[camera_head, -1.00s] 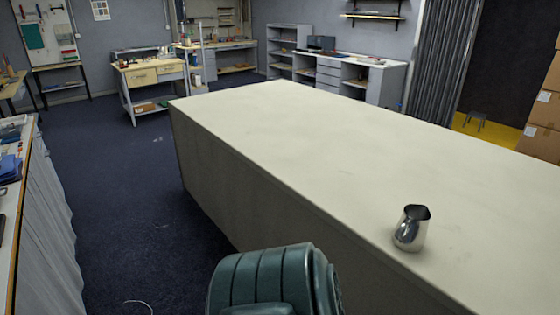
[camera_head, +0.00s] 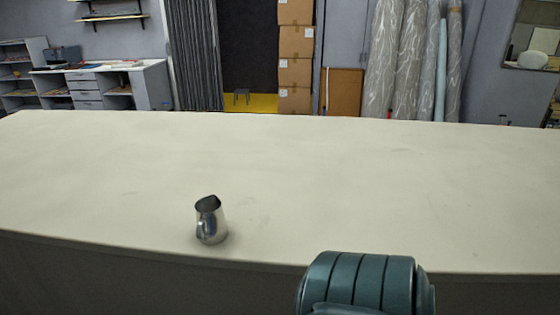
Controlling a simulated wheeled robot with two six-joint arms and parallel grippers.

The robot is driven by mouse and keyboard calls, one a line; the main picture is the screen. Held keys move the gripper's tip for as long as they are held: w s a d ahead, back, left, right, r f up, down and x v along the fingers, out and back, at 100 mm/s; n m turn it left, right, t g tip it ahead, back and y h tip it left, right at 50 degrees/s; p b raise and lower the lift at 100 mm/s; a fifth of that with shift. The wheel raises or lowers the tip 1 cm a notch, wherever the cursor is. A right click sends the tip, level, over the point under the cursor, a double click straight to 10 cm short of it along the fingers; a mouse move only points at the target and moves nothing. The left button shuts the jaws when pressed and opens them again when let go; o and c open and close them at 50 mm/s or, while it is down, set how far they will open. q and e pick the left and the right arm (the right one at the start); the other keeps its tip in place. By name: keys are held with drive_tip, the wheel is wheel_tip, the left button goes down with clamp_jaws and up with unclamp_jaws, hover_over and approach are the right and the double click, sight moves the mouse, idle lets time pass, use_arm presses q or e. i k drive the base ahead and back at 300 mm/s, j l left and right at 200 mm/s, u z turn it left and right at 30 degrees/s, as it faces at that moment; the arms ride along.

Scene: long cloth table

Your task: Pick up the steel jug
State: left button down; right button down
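The steel jug (camera_head: 212,224) stands upright on the long cloth table (camera_head: 330,185), close to its near edge and left of the picture's middle. It is shiny, with an open dark top, and what looks like its handle faces me. Nothing touches it. Neither of my grippers shows in the head view. Only a teal rounded part of my own body shows at the bottom, right of the jug.
The rest of the tabletop is bare. Beyond it stand a white drawer unit (camera_head: 90,88) at the left, stacked cardboard boxes (camera_head: 295,55) in the middle and wrapped rolls (camera_head: 400,60) at the right.

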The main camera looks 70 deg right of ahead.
sight(212, 229)
drive_tip(key=z, duration=1.6)
